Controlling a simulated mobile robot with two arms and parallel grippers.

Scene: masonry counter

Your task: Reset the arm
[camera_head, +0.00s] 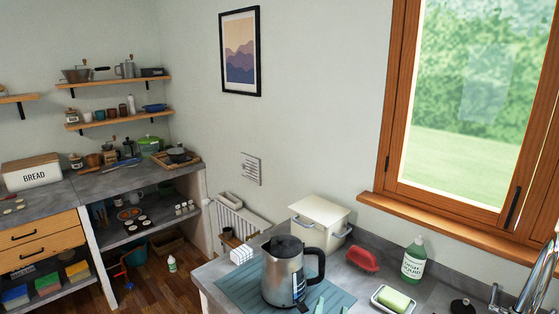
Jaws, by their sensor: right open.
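My right gripper (320,304) barely shows at the bottom edge, just in front of the kettle's lower right side. Only small tips show, and they are apart. Nothing is seen between them, and the rest of the gripper is cut off by the frame. My left gripper is not in view. A steel kettle (281,275) with a black lid and handle stands upright on a blue-grey ribbed mat (236,289) on the near counter. I cannot tell whether the gripper touches the kettle.
A chrome tap (538,281) stands at right. A far counter holds a bread box (32,174). Wood floor (185,283) lies between the counters.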

